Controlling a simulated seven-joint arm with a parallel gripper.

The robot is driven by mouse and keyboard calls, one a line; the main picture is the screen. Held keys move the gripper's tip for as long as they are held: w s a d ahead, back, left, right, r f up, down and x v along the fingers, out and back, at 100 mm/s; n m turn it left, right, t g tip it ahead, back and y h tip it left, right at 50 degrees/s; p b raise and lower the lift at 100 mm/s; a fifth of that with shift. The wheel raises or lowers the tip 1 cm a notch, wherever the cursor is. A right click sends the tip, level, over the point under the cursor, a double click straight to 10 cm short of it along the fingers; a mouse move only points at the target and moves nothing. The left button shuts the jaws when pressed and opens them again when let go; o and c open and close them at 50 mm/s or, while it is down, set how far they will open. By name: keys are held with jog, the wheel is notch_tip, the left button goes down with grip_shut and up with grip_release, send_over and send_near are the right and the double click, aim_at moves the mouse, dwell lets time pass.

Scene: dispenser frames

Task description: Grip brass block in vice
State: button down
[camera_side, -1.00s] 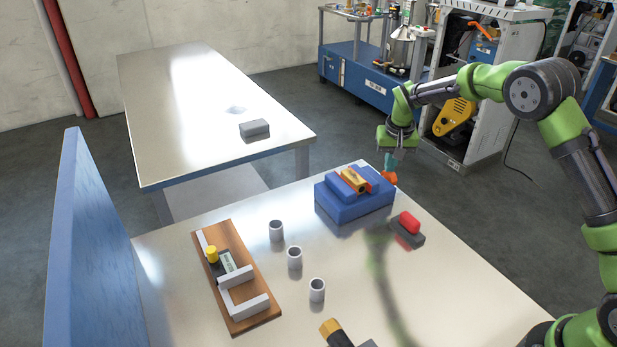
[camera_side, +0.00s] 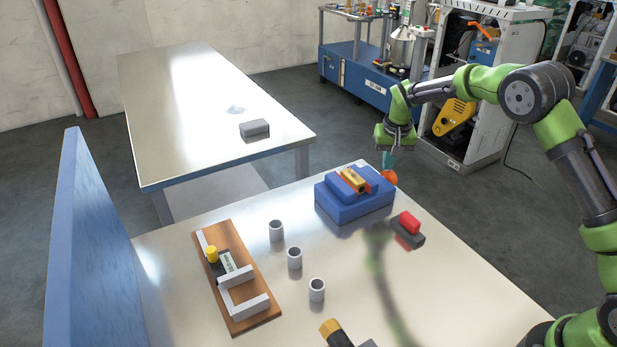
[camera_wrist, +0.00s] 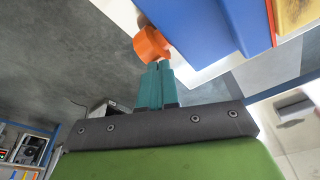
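The blue vice (camera_side: 345,208) stands near the far right edge of the near table. The brass block (camera_side: 353,180) sits between its jaws; I cannot tell whether both jaws touch it. An orange handle (camera_side: 389,177) is at the vice's right end, also seen in the wrist view (camera_wrist: 151,44). My gripper (camera_side: 389,163) points down at this handle. In the wrist view its teal fingers (camera_wrist: 157,68) lie side by side, shut, with nothing visible between them. Their tips are at the handle; I cannot tell whether they touch it. Part of the vice (camera_wrist: 205,30) shows beyond.
A red and dark grey object (camera_side: 408,229) lies right of the vice. Several white cups (camera_side: 295,258) stand mid-table, beside a wooden board (camera_side: 257,318) with grey blocks and a yellow-topped piece. A grey block (camera_side: 254,128) is on the far table. A blue panel (camera_side: 90,240) stands left.

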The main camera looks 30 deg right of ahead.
jog(key=shift+w+f, duration=0.2)
jog(key=shift+f, duration=0.1)
dwell(0.6)
jog(key=shift+w+r, duration=0.1)
jog(key=shift+r, duration=0.85)
jog(key=shift+s, duration=1.2)
jog(key=shift+x, duration=0.9)
jog(key=shift+w+f, duration=0.15)
